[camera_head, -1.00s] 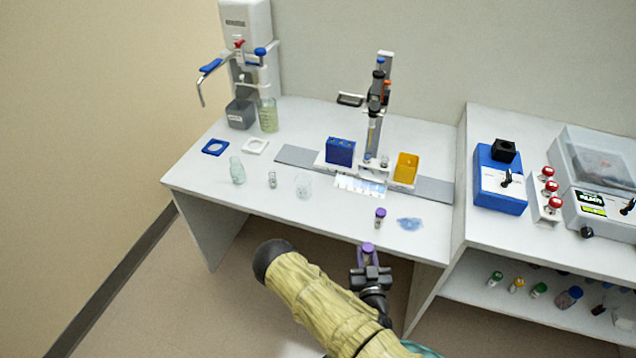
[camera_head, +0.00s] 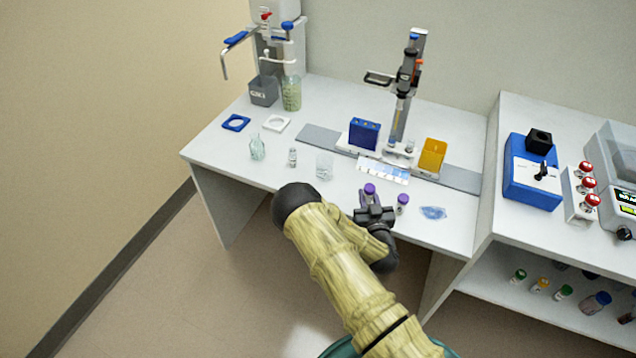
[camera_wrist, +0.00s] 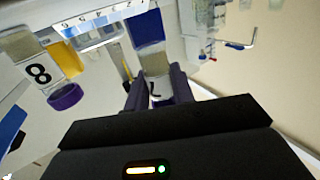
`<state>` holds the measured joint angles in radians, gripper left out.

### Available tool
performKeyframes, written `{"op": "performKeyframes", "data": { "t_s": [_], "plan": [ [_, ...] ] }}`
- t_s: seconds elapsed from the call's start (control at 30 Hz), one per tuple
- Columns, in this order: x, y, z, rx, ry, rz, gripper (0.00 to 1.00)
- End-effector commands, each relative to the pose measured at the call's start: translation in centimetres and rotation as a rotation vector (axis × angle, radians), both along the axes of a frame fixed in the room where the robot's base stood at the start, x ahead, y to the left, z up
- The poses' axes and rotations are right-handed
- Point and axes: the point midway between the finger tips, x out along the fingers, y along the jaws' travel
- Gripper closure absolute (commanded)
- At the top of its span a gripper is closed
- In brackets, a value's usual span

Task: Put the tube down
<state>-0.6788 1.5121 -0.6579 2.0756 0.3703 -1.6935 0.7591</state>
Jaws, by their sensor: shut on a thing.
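My gripper (camera_head: 371,207) is shut on a clear tube with a purple cap (camera_head: 370,189), over the front part of the white bench in the head view. In the wrist view the held tube (camera_wrist: 155,67) is between my fingers, with a dark mark on it that looks like a 7. The head view does not show whether its bottom touches the bench. A second purple-capped tube (camera_head: 402,202) stands just right of my gripper. In the wrist view this other tube (camera_wrist: 40,68) bears an 8.
A blue patch (camera_head: 433,213) lies right of the tubes. A marked white strip (camera_head: 383,171), a blue block (camera_head: 364,133) and a yellow container (camera_head: 432,155) are behind. A beaker (camera_head: 324,166) and small glassware are left. Free bench lies between beaker and gripper.

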Motion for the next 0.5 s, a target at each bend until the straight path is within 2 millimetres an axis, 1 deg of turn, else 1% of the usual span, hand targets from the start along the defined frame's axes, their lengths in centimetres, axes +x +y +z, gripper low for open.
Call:
{"op": "performKeyframes", "data": {
  "t_s": [0.03, 0.1, 0.2, 0.33, 0.5],
  "plan": [
    [1.8, 0.8, 0.7, 0.006, -0.011, 0.028, 0.98],
    [3.8, 1.6, 2.2, 0.005, -0.01, 0.066, 0.98],
    [5.7, 2.3, 4.0, 0.002, -0.006, 0.107, 0.98],
    [6.8, 2.7, 5.4, 0.0, -0.001, 0.135, 0.98],
    [6.9, 2.8, 5.7, -0.002, 0.003, 0.14, 0.98]
  ]
}}
